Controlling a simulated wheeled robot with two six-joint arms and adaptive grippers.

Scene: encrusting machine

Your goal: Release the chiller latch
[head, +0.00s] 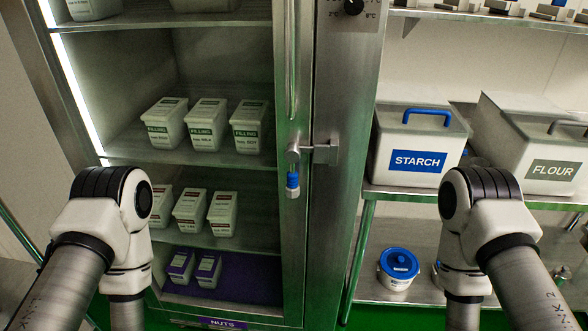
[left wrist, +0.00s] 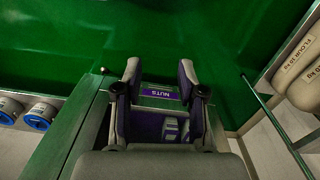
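The chiller (head: 297,60) is a tall steel cabinet with a glass front, left of centre in the head view. Its latch (head: 293,155) sits on the door's right frame at mid height, with a blue-tipped handle (head: 292,183) hanging straight down and a bracket reaching right to the cabinet post. My left gripper (left wrist: 159,75) is in the left wrist view, its two fingers apart with nothing between them. The latch does not show clearly in that view. Neither gripper shows in the head view, only my arms' upper links, well apart from the latch.
Filling tubs (head: 205,125) and others stand on the chiller shelves behind the glass, above a NUTS label (head: 224,323). Right of the chiller, a rack holds a STARCH bin (head: 418,135), a FLOUR bin (head: 540,145) and a blue-lidded bucket (head: 398,270).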

